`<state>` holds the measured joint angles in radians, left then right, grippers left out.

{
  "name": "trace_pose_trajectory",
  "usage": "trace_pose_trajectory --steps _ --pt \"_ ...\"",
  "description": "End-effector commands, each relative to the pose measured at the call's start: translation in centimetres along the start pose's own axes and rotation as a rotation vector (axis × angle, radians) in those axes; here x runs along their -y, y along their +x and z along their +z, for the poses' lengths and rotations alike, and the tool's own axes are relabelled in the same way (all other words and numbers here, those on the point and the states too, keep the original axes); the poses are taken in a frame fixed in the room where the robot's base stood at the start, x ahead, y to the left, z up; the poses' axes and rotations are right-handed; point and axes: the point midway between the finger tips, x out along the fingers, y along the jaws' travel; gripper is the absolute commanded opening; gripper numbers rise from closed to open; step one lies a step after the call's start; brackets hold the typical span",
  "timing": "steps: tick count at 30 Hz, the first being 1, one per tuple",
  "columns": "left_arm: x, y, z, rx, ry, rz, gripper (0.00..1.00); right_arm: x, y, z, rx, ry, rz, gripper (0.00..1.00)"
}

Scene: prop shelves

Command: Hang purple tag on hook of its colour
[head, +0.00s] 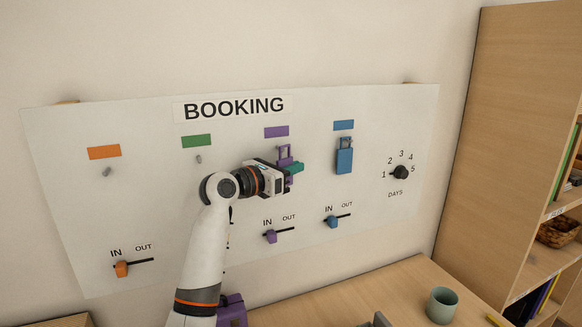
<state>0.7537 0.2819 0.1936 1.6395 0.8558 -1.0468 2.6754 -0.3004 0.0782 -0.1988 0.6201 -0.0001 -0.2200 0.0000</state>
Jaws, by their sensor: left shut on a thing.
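The purple tag (284,152) is upright against the white board, just below the purple label (276,132). Its open loop shows at the top; the gripper covers its lower part. My left gripper (294,169), with teal fingertips, is shut on the tag. The purple hook is hidden, so I cannot tell whether the loop is around it. The blue tag (344,158) hangs below the blue label (343,125). Bare hooks show under the orange label (104,152) and the green label (196,141). My right gripper is not in view.
The board (60,200) has an orange slider (121,269), a purple slider (271,237), a blue slider (333,222) and a black dial (401,172). A green cup (441,305) stands on the wooden table (400,285). A wooden shelf (505,130) rises at right.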

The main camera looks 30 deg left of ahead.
Motion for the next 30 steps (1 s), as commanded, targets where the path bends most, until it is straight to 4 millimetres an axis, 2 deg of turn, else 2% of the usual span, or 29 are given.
trace_pose_trajectory --steps 1,21,30 --pt "-0.5 -0.1 -0.2 0.001 -0.001 0.002 0.0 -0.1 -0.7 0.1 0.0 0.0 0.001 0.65" --pt "-5.5 -2.0 -0.2 0.0 -0.002 0.002 0.0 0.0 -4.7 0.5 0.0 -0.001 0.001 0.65" --pt "-6.0 -2.2 0.1 0.0 -0.001 0.0 0.0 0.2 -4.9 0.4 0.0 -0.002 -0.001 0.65"
